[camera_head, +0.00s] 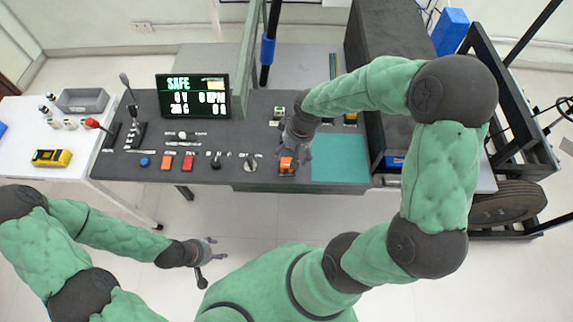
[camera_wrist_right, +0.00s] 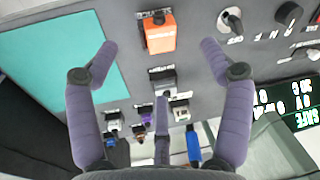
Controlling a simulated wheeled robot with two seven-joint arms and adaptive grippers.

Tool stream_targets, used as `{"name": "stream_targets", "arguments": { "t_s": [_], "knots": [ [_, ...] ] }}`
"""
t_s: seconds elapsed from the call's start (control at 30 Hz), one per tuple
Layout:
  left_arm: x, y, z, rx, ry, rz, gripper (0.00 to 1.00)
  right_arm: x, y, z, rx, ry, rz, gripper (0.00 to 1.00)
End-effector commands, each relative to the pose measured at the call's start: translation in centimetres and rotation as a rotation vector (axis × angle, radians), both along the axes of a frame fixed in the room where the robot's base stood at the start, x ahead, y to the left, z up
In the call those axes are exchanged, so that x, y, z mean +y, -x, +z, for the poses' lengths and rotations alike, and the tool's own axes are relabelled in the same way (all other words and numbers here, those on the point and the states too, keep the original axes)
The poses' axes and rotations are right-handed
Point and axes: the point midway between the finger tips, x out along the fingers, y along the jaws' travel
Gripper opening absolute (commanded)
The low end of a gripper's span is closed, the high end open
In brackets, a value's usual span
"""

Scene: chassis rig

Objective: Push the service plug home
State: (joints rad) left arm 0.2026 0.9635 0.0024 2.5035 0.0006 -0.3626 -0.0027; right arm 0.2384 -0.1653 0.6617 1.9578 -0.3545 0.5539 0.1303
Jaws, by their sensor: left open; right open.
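The service plug looks to be the orange block (camera_head: 287,166) at the front edge of the dark console, just left of the teal mat. It also shows in the right wrist view as an orange block (camera_wrist_right: 160,34) standing in a dark holder. My right gripper (camera_head: 298,146) is open above and just behind it. My left gripper (camera_head: 208,250) is open and empty over the floor in front of the console.
The console (camera_head: 228,172) carries a display (camera_head: 193,97) reading SAFE, knobs, coloured buttons and levers. A teal mat (camera_head: 341,157) lies right of the plug. A white table (camera_head: 50,135) at left holds a grey bin (camera_head: 82,100) and a yellow meter (camera_head: 52,158).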

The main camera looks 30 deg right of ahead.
Motion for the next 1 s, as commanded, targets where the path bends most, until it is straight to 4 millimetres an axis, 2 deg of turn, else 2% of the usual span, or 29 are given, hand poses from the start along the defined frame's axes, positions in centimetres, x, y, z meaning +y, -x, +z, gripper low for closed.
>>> {"name": "stream_targets", "arguments": {
  "t_s": [0.03, 0.1, 0.47, 0.73, 0.83, 1.0],
  "knots": [
    [0.0, 0.0, -0.4, 0.0, 0.0, 0.0, 0.55, 0.2, 0.0, -1.1, 0.004, -0.001, 0.002, 0.81],
    [0.0, 0.0, -0.7, 0.0, 0.0, 0.0, 0.55, 0.3, -0.2, -2.1, 0.003, 0.0, 0.003, 0.81],
    [0.0, 0.0, -1.2, 0.0, 0.0, 0.0, 0.55, 0.5, -0.5, -4.3, 0.001, 0.0, 0.004, 0.81],
    [0.0, 0.0, -2.5, 0.0, 0.0, 0.0, 0.55, 0.8, -1.2, -7.9, 0.003, 0.0, 0.005, 0.81],
    [0.0, 0.0, -2.6, 0.0, 0.0, 0.0, 0.55, 0.9, -1.3, -8.6, 0.001, 0.0, 0.005, 0.81],
    [0.0, 0.0, -2.5, 0.0, 0.0, 0.0, 0.55, 0.9, -1.3, -8.5, 0.0, 0.001, 0.005, 0.81]
  ]
}}
